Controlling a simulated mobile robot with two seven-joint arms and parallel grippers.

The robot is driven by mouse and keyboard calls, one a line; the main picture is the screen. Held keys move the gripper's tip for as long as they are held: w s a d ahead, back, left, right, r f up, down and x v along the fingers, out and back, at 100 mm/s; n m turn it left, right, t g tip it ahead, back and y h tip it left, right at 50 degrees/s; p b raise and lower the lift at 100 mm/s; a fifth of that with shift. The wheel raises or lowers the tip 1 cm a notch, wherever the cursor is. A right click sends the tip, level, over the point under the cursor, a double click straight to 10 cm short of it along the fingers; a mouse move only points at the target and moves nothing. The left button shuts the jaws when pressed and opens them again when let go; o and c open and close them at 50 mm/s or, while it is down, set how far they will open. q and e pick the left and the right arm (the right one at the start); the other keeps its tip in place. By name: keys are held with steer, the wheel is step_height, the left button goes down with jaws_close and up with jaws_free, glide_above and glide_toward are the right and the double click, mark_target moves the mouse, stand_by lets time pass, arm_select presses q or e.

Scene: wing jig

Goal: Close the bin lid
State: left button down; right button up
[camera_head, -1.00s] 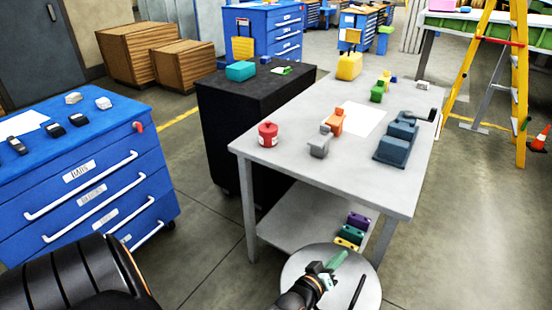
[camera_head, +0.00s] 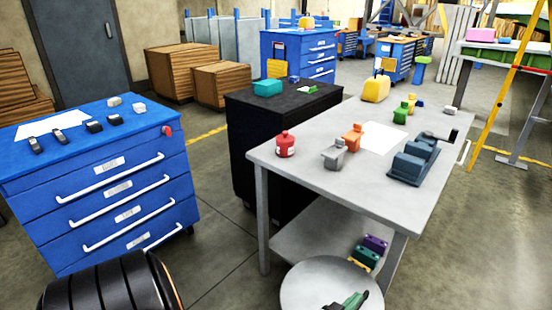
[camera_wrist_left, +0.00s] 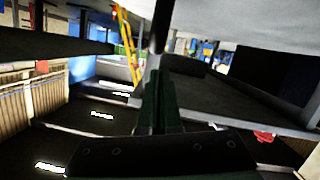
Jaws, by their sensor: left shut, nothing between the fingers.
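I cannot make out a bin or a bin lid in either view. My left gripper (camera_head: 352,300) shows at the bottom edge of the head view, with green fingers, in front of the table. In the left wrist view its green fingers (camera_wrist_left: 160,95) are together, with nothing between them. A dark upright post stands beyond the fingertips there. My right gripper is not in view.
A grey table (camera_head: 340,188) carries a red canister (camera_head: 285,144), a blue vise-like block (camera_head: 415,158) and small parts. A black cabinet (camera_head: 240,145) stands behind it. A blue drawer cabinet (camera_head: 100,190) is at left. Floor between is clear.

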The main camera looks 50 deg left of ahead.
arm_select(q)
steer(key=shift+d+f+b, duration=0.15)
steer(key=shift+f+b, duration=0.2)
steer(key=shift+f, duration=0.35)
steer(key=shift+d+f, duration=0.2)
steer(key=shift+f, duration=0.1)
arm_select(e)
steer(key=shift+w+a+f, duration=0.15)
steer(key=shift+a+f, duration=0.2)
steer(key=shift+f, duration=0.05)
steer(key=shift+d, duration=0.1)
arm_select(q)
steer(key=shift+r+p, duration=0.4)
steer(key=shift+r, duration=0.15)
steer(key=s+r+p, duration=0.5)
steer(key=s+p, duration=0.3)
steer(key=s, duration=0.1)
steer(key=shift+s+d+r+p, duration=0.25)
steer(key=shift+d+r+p, duration=0.1)
steer(key=shift+d, duration=0.1)
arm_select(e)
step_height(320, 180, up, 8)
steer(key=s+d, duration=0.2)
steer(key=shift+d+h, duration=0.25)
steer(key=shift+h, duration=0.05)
